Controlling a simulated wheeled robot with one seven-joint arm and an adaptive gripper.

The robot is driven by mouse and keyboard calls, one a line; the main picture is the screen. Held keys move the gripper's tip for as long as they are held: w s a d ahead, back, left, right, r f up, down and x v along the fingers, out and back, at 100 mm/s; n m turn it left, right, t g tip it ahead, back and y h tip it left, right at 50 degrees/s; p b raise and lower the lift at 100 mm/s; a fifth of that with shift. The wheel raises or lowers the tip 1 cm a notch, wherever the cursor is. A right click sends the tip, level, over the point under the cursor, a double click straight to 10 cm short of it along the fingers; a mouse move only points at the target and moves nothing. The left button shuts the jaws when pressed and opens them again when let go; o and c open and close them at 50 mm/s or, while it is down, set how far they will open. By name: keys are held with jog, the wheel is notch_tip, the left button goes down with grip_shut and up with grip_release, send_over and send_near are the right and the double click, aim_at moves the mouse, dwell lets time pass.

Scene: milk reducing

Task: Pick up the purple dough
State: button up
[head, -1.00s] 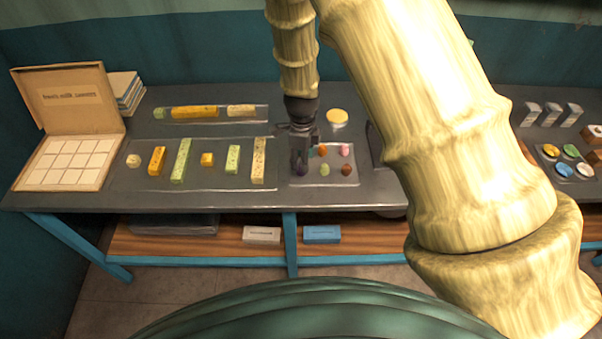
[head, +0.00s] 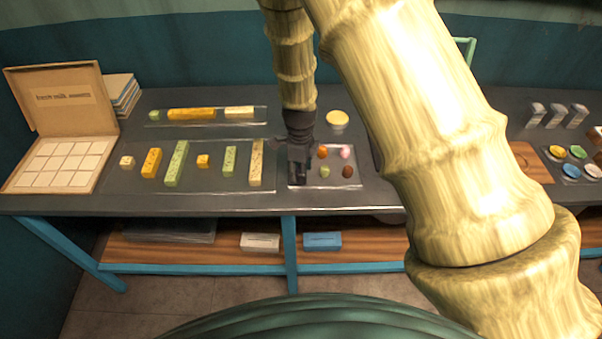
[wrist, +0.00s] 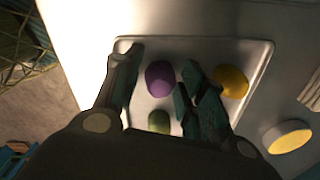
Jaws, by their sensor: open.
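The purple dough (wrist: 160,78) is a small rounded lump on a pale tray (wrist: 252,52), seen in the wrist view. My gripper (wrist: 157,85) is open, with one finger on each side of the purple dough. I cannot tell whether the fingers touch it. In the head view my gripper (head: 299,178) points down over the left part of the tray (head: 345,183) and hides the purple dough.
Close by on the tray are a green lump (head: 325,171), an orange lump (head: 322,152), a pink lump (head: 345,152) and a brown lump (head: 347,171). Coloured bars lie on a tray (head: 200,184) to the left. An open box (head: 58,100) stands at far left.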

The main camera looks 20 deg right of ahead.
jog(key=c, duration=0.7)
jog(key=shift+o, duration=0.2)
jog(key=shift+r, duration=0.15)
